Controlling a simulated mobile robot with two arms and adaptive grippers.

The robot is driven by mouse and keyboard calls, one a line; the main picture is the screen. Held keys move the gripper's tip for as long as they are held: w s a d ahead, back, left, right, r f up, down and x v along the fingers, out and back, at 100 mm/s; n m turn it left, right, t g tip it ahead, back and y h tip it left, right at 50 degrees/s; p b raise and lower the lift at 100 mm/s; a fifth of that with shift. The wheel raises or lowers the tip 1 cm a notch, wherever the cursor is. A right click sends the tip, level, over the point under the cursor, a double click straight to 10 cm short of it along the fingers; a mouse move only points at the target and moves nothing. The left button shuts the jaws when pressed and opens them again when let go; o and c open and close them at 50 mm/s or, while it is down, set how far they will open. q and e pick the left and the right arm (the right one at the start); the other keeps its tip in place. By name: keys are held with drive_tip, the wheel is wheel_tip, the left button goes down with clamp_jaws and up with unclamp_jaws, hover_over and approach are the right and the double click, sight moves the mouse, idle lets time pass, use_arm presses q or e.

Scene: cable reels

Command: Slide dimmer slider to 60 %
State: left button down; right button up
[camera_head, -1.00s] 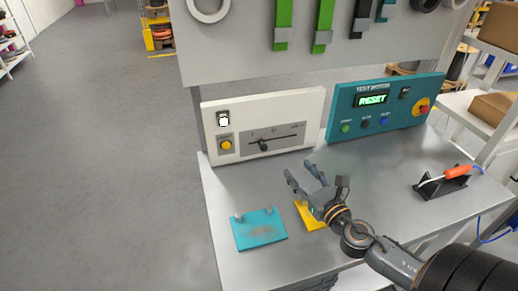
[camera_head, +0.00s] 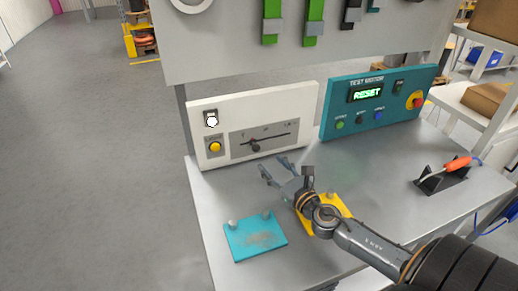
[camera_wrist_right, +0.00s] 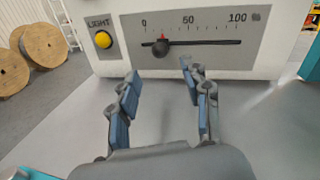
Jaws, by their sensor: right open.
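The dimmer slider is a dark knob (camera_head: 255,147) on a horizontal slot in a grey plate on the white panel (camera_head: 293,98). In the right wrist view the slider knob (camera_wrist_right: 161,47) has a red pointer between 0 and 50, nearer 0, on a scale up to 100 %. My right gripper (camera_head: 284,172) is above the table, in front of and below the slider plate. In the wrist view its two fingers (camera_wrist_right: 160,75) are spread and empty, with the knob beyond the gap between them, apart from it. My left gripper does not show.
A yellow LIGHT button (camera_head: 215,147) and a white switch (camera_head: 211,120) are left of the slider. A teal test panel (camera_head: 350,122) reading RESET stands to the right. Teal (camera_head: 240,248) and yellow (camera_head: 342,206) plates lie on the table. An orange-handled tool (camera_head: 457,164) rests in a stand.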

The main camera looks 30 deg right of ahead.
sight(258, 151)
drive_tip(key=w+p, duration=0.1)
drive_tip(key=w, duration=0.7)
drive_tip(key=shift+d+f, duration=0.1)
drive_tip(key=shift+d, duration=0.05)
clamp_jaws()
